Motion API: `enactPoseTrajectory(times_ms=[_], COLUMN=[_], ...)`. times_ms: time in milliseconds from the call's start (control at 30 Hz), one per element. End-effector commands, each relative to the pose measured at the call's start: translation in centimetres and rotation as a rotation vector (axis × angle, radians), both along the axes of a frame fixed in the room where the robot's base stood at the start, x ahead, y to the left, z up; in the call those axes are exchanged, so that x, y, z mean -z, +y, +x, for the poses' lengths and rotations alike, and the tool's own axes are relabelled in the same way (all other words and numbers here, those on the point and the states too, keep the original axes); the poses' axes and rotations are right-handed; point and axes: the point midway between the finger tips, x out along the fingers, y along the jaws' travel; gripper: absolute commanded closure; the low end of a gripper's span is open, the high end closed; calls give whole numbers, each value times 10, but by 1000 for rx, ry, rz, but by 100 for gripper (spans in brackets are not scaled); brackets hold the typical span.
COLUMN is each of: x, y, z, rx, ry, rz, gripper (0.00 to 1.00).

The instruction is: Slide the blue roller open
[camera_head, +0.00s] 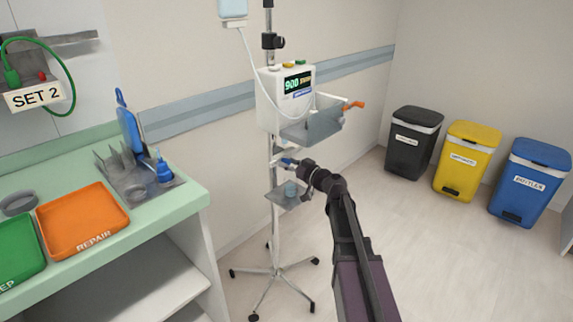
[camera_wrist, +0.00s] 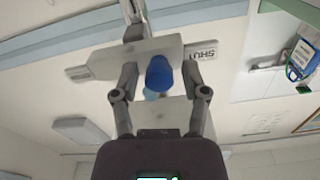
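The blue roller (camera_wrist: 159,74) sits on a pale plate (camera_wrist: 110,63) in the wrist view, between the two fingers of my gripper (camera_wrist: 160,70). The fingers are spread, with a gap on each side of the roller; I cannot tell whether the roller is at fingertip depth or beyond. A label reading SHUT (camera_wrist: 204,50) is on the plate's right side, upside down. In the head view, my gripper (camera_head: 298,165) is at the stand's pole, below the white pump box, and a small bit of the blue roller (camera_head: 286,161) shows at its tip.
The pump box (camera_head: 270,105) with a grey tray (camera_head: 312,126) hangs above my gripper. A small shelf (camera_head: 284,200) with a light blue item is below. The stand's wheeled legs (camera_head: 275,285) spread on the floor. A green counter (camera_head: 165,208) is left; bins (camera_head: 470,158) stand right.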

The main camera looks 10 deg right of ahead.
Motion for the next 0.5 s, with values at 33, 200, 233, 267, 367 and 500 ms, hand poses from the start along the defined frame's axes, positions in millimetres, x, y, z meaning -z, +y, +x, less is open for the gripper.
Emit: enactPoseTrajectory(times_ms=[33, 200, 233, 267, 367, 500], x=[0, 0, 0, 0, 0, 0], y=[0, 0, 0, 0, -2, -16], z=[0, 0, 0, 0, 3, 14], rx=[0, -1, -1, -1, -1, 1], ry=[0, 0, 0, 0, 0, 0], rz=[0, 0, 0, 0, 0, 0], gripper=[70, 100, 100, 100, 100, 100])
